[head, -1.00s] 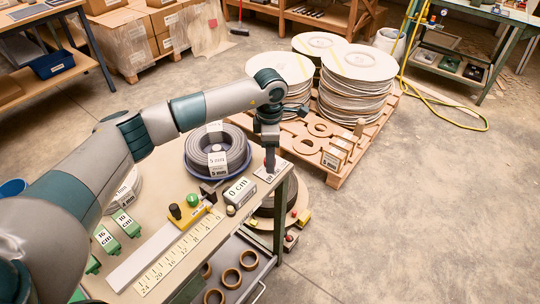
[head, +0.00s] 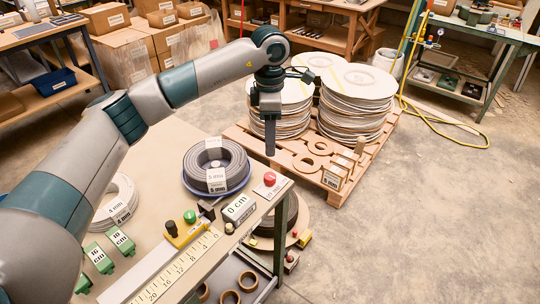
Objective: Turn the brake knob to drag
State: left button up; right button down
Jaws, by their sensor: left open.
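A red knob (head: 270,179) sits on a white marked plate (head: 262,191) at the far right corner of the bench; it appears to be the brake knob. The plate's lettering and the knob's setting are too small to read. My left gripper (head: 270,152) points down above and just behind the knob in the picture, clear of it. It is open and nothing shows between its fingers. My right gripper is not in view.
A grey coil (head: 205,160) on a blue dish lies left of the knob. A 0 cm block (head: 239,208), a yellow stop (head: 186,233) with a black knob, a green button (head: 190,216) and a ruler (head: 170,275) are in front. A pallet (head: 335,195) stands beyond.

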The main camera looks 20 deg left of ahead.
pick_arm(q)
jog(key=shift+r, duration=2.2)
jog(key=shift+f, duration=0.1)
